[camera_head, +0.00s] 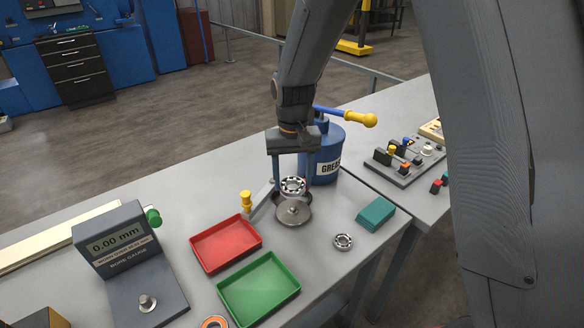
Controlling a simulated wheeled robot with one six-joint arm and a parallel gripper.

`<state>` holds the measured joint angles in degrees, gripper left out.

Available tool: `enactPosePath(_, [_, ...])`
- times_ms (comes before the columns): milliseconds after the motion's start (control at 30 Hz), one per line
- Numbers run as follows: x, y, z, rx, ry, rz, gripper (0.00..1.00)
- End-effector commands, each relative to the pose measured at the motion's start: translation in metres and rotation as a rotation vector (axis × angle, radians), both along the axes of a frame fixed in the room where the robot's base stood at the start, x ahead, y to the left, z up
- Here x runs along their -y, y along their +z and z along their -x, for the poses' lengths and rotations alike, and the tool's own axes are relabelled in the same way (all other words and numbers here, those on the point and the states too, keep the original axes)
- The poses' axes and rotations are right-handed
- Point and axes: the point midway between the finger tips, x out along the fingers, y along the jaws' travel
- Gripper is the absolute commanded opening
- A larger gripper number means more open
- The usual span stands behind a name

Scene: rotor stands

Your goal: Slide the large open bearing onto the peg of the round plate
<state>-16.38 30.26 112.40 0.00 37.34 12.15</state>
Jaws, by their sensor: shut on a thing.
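My gripper (291,180) points down over the bench, shut on the large open bearing (292,185), whose balls show between its rings. The bearing is held close to the round plate (294,213), a grey metal disc, and looks slightly above it. The plate's short peg (292,207) shows just below the bearing in the picture. I cannot tell whether the bearing is exactly over the peg. A smaller open bearing (343,242) lies on the bench to the right. A bearing with an orange ring (214,322) lies at the bottom edge, partly cut off.
A blue grease can (327,160) with a yellow-handled lever stands right behind my gripper. A red tray (226,243), a green tray (259,288) and a bore gauge (125,255) are to the left. Teal cloths (375,215) lie right.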

Motion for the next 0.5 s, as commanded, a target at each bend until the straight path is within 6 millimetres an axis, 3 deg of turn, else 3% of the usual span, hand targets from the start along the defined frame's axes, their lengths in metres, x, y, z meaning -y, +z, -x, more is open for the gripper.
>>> enactPosePath(500, [0.002,-0.023,-0.001,-0.001,-0.004,0.0,0.36])
